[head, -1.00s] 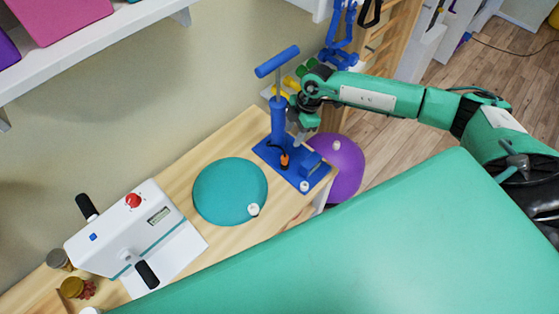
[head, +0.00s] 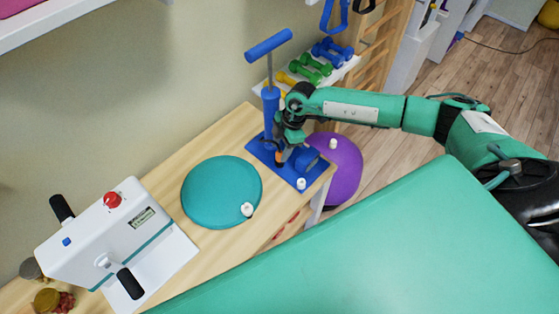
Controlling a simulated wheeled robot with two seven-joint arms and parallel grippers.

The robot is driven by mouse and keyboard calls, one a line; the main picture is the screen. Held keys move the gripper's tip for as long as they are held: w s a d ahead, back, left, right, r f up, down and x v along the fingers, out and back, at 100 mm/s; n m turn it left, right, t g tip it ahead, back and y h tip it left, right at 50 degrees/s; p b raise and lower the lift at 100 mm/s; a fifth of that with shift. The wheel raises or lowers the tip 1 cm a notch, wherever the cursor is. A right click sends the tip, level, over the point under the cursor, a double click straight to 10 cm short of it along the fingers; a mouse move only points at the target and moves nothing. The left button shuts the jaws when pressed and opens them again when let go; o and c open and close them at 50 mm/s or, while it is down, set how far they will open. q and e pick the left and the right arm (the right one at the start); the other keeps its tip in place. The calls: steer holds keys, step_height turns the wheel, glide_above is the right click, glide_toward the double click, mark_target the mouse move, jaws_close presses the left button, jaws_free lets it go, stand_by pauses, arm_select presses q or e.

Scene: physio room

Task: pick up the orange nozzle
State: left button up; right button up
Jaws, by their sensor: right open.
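The orange nozzle (head: 279,158) shows as a small orange and black piece beside the blue pump (head: 270,115), low over the pump's blue base (head: 262,152). The pump stands upright at the far end of the wooden bench. My right gripper (head: 284,156) points down at the nozzle, with its jaws open and its fingertips close around or beside it. The gripper partly hides the nozzle, and I cannot tell whether they touch. My left gripper is out of view.
A teal balance cushion (head: 215,190) with a white valve plug (head: 247,209) and a white hand-crank machine (head: 115,235) share the bench (head: 190,157). A purple ball (head: 345,175) and a dumbbell rack (head: 345,68) are beyond. A green padded table (head: 400,250) fills the front.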

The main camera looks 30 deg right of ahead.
mark_target(280, 152)
steer(key=b+x, duration=0.1)
steer(key=x, duration=0.1)
steer(key=shift+d+f+b, duration=0.2)
steer(key=shift+f+b, duration=0.15)
steer(key=shift+f, duration=0.05)
steer(key=shift+a+f+b, duration=0.2)
steer(key=shift+f+b, duration=0.1)
steer(key=shift+f, duration=0.1)
steer(key=shift+r, duration=0.1)
steer(key=c, duration=1)
